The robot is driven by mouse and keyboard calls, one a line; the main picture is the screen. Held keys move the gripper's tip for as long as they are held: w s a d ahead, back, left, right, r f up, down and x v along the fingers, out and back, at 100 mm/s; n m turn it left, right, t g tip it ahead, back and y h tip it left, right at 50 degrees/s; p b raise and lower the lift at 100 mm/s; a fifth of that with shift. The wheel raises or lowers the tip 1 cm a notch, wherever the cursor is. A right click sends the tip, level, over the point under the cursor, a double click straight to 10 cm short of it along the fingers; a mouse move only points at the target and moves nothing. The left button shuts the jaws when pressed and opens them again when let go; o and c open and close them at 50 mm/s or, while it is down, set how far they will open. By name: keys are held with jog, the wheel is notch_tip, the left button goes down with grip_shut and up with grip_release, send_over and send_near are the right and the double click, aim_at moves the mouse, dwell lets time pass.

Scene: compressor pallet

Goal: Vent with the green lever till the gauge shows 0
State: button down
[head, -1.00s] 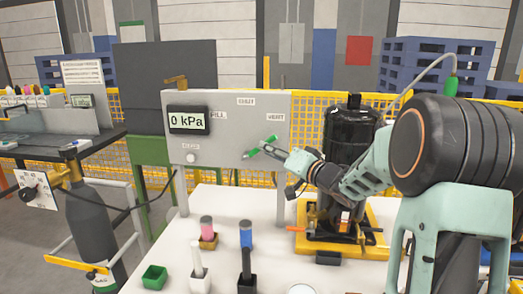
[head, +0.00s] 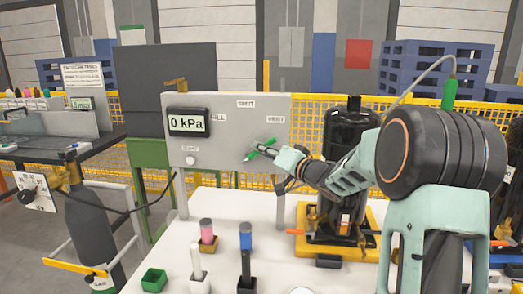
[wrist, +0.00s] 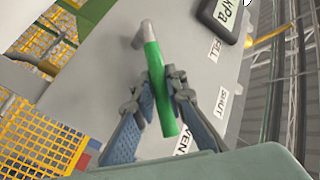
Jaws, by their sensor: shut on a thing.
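The green lever (head: 266,148) sits by the VENT label on the grey panel (head: 235,172). It slants from lower left to upper right in the head view. In the wrist view the lever (wrist: 160,88) lies between the two fingers of my gripper (wrist: 162,84), which is shut on it. In the head view my gripper (head: 272,151) is at the panel's right side and hides part of the lever. The gauge (head: 188,122) at the panel's upper left reads 0 kPa.
A white table (head: 225,272) holds pink-topped and blue-topped items, a green box (head: 154,280) and a black tank (head: 350,128) on a yellow base (head: 312,248). A grey cylinder (head: 88,225) stands at left. A yellow mesh fence runs behind.

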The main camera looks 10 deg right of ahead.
jog(key=shift+r+p, duration=0.15)
jog(key=shift+p, duration=0.15)
jog(key=shift+a+r+h+p, duration=0.1)
jog(key=shift+r+h+p, duration=0.2)
jog(key=shift+p, duration=0.6)
jog(key=p, duration=0.2)
jog(key=r+n+g+p, duration=0.1)
jog(key=p, duration=0.1)
jog(key=shift+w+a, duration=0.1)
jog(key=shift+a, duration=0.2)
jog(key=a+n+g+h+p, duration=0.1)
jog(key=p, duration=0.3)
jog(key=r+n+g+h+p, duration=0.1)
jog(key=p, duration=0.4)
jog(key=shift+w+a, duration=0.3)
jog(key=shift+a, duration=0.1)
jog(key=h+p, duration=0.1)
jog(key=p, duration=0.1)
jog(key=a+n+g+h+p, duration=0.1)
jog(key=p, duration=0.2)
jog(key=shift+w+a+n, duration=0.25)
jog(key=shift+a+n, duration=0.05)
jog(key=shift+w+a+f+n+g+h+p, duration=0.15)
jog(key=shift+a+n+g+h+p, duration=0.15)
jog(key=shift+a+g+h+p, duration=0.45)
jog(key=shift+d+t, duration=0.25)
jog(key=shift+d, duration=0.05)
